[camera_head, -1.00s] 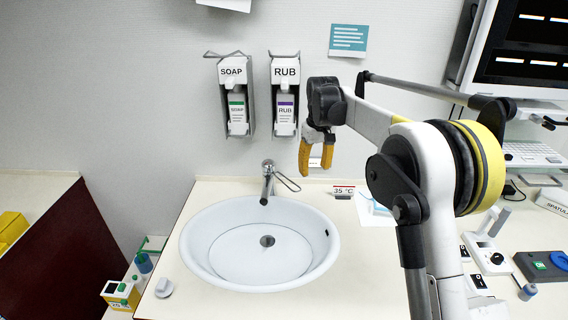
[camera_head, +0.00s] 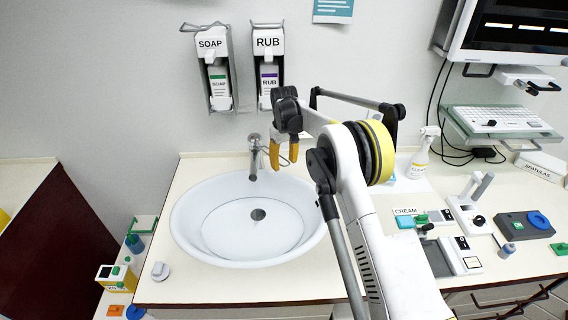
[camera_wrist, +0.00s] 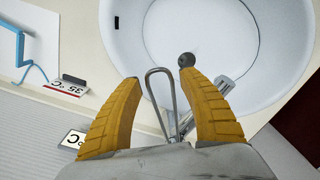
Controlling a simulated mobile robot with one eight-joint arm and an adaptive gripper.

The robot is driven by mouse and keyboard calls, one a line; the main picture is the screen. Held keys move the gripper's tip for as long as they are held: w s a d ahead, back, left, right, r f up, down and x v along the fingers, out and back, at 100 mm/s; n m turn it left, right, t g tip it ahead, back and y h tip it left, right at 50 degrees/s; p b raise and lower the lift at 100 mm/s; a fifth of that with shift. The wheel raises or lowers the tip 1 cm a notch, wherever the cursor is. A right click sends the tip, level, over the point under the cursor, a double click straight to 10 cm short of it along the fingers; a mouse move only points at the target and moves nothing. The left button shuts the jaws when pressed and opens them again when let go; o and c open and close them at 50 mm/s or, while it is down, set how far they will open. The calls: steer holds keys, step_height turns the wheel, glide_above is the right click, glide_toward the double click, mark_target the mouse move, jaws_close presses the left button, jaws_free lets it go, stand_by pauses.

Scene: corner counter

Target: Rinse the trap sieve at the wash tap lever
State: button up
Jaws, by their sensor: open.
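The chrome wash tap (camera_head: 253,155) stands at the back of the white washbasin (camera_head: 190,225). Its looped wire lever (camera_head: 280,160) is partly behind my gripper (camera_head: 283,163). My gripper is open and empty, pointing down. In the wrist view the lever loop (camera_wrist: 152,73) lies between the fingers of my gripper (camera_wrist: 160,78); I cannot tell whether they touch it. The tap spout (camera_wrist: 224,87) is beside the right finger. A dark round drain piece (camera_head: 258,214) is in the basin floor; it also shows in the wrist view (camera_wrist: 186,60). I cannot make out a separate trap sieve.
Soap (camera_head: 218,85) and rub (camera_head: 268,80) dispensers hang on the wall above the tap. A 35 °C sign (camera_wrist: 68,88) stands by the basin. A spray bottle (camera_head: 421,155) and several devices occupy the counter's right side. A grey knob (camera_head: 160,271) is left of the basin.

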steer(key=shift+f, duration=0.35)
jaws_close()
steer(key=shift+w+a+r+g+b, duration=0.2)
steer(key=shift+r+g+b, duration=0.1)
steer(key=shift+r, duration=0.25)
jaws_free()
steer(key=shift+d+r, duration=0.1)
step_height(320, 180, up, 12)
steer(key=shift+w+a, duration=0.2)
steer(key=shift+w, duration=0.05)
